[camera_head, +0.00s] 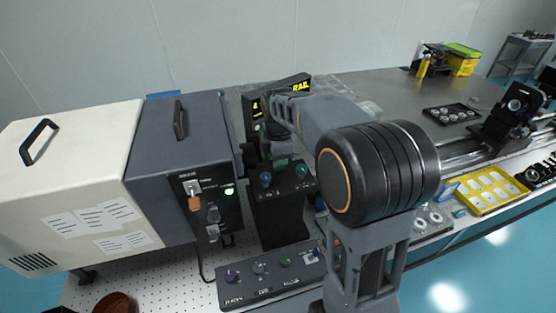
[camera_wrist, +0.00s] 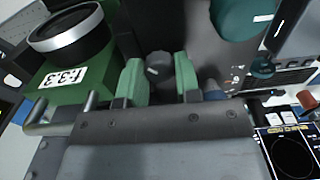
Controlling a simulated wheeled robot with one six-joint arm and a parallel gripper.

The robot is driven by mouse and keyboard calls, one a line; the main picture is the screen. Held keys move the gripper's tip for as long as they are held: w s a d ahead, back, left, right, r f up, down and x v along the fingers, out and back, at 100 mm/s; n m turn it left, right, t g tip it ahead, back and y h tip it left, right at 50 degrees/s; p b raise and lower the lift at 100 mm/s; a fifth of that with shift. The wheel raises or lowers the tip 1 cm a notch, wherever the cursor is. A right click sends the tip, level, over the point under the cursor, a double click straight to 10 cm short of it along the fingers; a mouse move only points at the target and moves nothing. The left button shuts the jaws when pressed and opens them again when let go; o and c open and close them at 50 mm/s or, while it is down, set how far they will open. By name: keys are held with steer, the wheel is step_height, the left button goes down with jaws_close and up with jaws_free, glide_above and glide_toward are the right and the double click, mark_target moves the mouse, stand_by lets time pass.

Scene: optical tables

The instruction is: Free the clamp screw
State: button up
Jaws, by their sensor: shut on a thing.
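In the wrist view, my gripper (camera_wrist: 159,82) has its two green fingertips on either side of a small dark grey knob (camera_wrist: 158,67) with a pale mark on its face. The jaws are shut on this knob, which looks like the clamp screw. The knob sits against a dark upright housing. In the head view, my arm reaches to the dark unit with yellow lettering (camera_head: 294,87), and the fingertips and the knob are hidden there.
Close to my gripper in the wrist view are a green block with a white label (camera_wrist: 66,75), a silver-rimmed black ring (camera_wrist: 66,32) and a large teal knob (camera_wrist: 243,14). A grey instrument box (camera_head: 172,140) stands left in the head view. The back tabletop is largely clear.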

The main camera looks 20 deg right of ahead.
steer(key=m, duration=0.4)
steer(key=shift+m, duration=0.4)
steer(key=m, duration=1)
steer(key=shift+m, duration=2.9)
steer(key=o, duration=0.9)
step_height(320, 180, up, 14)
steer(key=shift+f+b, duration=0.1)
steer(key=shift+b, duration=0.35)
